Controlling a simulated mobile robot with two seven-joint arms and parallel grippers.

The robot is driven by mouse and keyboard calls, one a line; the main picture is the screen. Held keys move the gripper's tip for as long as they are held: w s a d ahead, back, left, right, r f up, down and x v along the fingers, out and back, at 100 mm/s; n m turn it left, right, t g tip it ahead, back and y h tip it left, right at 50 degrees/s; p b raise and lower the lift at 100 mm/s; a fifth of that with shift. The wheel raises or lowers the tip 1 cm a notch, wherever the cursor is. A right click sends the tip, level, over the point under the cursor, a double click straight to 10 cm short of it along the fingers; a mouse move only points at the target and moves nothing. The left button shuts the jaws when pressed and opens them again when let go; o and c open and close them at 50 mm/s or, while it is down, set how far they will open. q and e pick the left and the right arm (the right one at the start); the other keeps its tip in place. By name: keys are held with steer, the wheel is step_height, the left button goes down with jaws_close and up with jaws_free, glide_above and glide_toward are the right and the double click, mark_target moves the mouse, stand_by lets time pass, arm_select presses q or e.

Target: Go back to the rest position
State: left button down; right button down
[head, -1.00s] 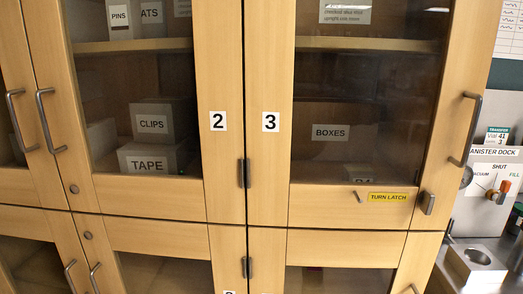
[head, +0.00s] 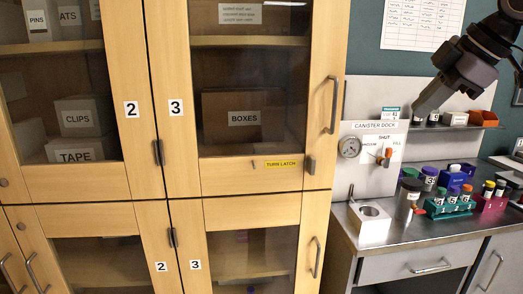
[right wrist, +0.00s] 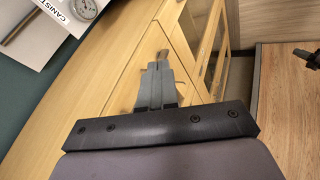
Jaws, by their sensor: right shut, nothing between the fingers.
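My right gripper (head: 422,108) hangs at the upper right of the head view, its dark grey arm coming in from the top right corner. Its fingers point down and left, in front of the wall and shelf above the steel counter. In the right wrist view the two grey fingers (right wrist: 157,78) are together, with nothing held between them. The wooden cabinet front (right wrist: 115,80) shows behind them; the gap to it is hard to judge. My left gripper is in neither view.
The wooden cabinet (head: 240,180) with closed glass doors fills the left and middle. Right of it, a steel counter (head: 405,240) bears a canister dock block (head: 368,222), jars and racks of coloured-cap vials (head: 450,207). A small shelf (head: 460,126) holds more items.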

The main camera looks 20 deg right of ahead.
steer(key=w+a+f, duration=0.4)
steer(key=w+f, duration=0.2)
steer(key=f, duration=0.1)
steer(key=w+a+f, duration=0.5)
steer(key=f, duration=0.3)
steer(key=w+a+f+m+t+y, duration=0.1)
steer(key=a+f, duration=0.4)
steer(key=f, duration=0.4)
steer(key=a+f+y, duration=0.1)
steer(key=a+f, duration=0.5)
steer(key=f, duration=0.4)
steer(key=s+a+f+m+t, duration=0.1)
steer(key=s+a+f+m, duration=0.2)
steer(key=s+f, duration=0.6)
steer(key=s+a+f+m+t, duration=0.1)
steer(key=s+a+f+m, duration=0.25)
steer(key=s+f, duration=0.55)
steer(key=s+d+f+m+h, duration=0.1)
steer(key=s+d+f+m, duration=0.1)
steer(key=s+f, duration=0.3)
steer(key=s, duration=0.3)
steer(key=shift+s+t, duration=0.2)
steer(key=shift+t, duration=0.2)
steer(key=shift+f+m, duration=0.15)
steer(key=shift+m, duration=0.1)
